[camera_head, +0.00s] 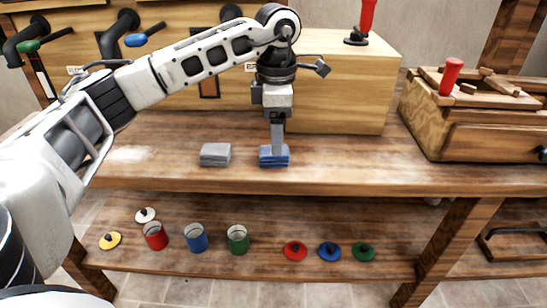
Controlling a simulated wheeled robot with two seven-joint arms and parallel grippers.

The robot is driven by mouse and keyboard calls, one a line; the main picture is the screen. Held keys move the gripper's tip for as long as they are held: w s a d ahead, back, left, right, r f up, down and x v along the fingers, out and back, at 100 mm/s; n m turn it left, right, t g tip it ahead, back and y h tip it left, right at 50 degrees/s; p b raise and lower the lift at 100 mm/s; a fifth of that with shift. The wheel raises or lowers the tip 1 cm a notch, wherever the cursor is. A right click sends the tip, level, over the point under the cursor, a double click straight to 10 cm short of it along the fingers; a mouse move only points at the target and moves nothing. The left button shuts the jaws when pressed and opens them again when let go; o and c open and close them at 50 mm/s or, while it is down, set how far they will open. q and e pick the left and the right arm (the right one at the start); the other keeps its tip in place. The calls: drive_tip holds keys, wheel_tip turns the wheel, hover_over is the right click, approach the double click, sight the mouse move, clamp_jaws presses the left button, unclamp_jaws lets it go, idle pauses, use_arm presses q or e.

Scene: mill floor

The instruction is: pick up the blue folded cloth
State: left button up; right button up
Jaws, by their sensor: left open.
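The blue folded cloth (274,157) lies on the wooden bench top (350,165), near its front edge. My left gripper (277,146) points straight down over the cloth, with its fingers reaching down to it. The fingers hide part of the cloth's top and back. The gripper is open; from this side I cannot see the gap between the fingers. The cloth appears to rest on the bench. My right gripper does not show.
A grey folded cloth (215,154) lies just left of the blue one. A wooden box (340,85) stands behind. A wooden drawer unit (470,125) stands at the right. On the lower shelf are a red can (155,236), a blue can (196,238), a green can (238,240) and several lids.

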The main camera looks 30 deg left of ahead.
use_arm(q)
drive_tip(key=f, duration=0.4)
drive_tip(key=shift+a, duration=0.35)
drive_tip(key=shift+f+b, duration=0.3)
drive_tip(key=shift+f, duration=0.25)
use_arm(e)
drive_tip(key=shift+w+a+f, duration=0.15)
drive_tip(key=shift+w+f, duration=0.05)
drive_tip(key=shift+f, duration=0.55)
use_arm(q)
drive_tip(key=c, duration=1.1)
drive_tip(key=shift+o, duration=0.2)
drive_tip(key=shift+r, duration=0.15)
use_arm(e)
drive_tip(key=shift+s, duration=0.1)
